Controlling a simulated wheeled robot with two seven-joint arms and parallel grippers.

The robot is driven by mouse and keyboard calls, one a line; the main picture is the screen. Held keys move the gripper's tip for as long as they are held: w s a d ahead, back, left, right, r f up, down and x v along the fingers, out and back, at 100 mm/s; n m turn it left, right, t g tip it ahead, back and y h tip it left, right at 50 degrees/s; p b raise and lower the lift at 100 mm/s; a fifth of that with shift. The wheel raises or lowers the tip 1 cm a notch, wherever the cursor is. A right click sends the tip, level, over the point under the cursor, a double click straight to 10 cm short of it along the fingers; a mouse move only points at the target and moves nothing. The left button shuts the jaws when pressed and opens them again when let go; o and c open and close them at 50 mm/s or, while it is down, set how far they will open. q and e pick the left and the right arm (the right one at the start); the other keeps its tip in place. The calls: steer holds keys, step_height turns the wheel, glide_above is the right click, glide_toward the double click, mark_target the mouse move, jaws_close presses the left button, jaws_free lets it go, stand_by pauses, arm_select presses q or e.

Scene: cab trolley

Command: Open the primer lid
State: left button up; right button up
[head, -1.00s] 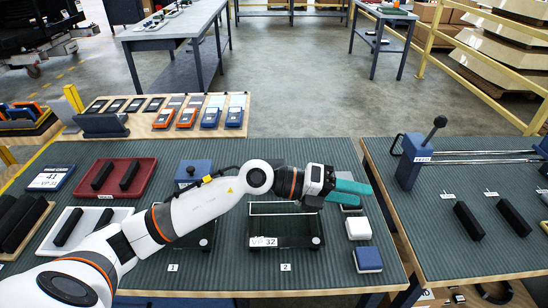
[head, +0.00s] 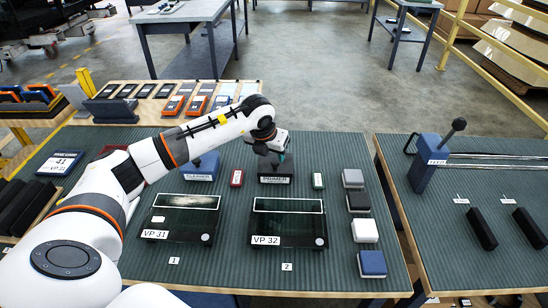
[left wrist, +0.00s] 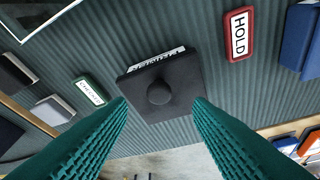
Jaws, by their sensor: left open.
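The primer box (head: 276,179) is a dark box with a white PRIMER label on its front, standing on the ribbed mat of the table. In the left wrist view its dark square lid (left wrist: 180,105) shows from above, with a round black knob (left wrist: 159,92) in the middle. The lid sits on the box. My left gripper (head: 276,157) is over the primer box, pointing down. In the left wrist view its two teal fingers (left wrist: 160,105) are spread wide, one on each side of the knob, with nothing between them. My right gripper is out of view.
A blue cleaner box (head: 202,166) and a red HOLD tag (head: 237,178) stand left of the primer. A green tag (head: 318,181) is on its right. Black trays VP 31 (head: 180,222) and VP 32 (head: 288,224) lie in front. Several small blocks line the right side.

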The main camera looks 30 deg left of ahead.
mark_target(275, 162)
arm_select(q)
steer(key=shift+x, duration=2.15)
steer(key=shift+c, duration=0.5)
jaws_close()
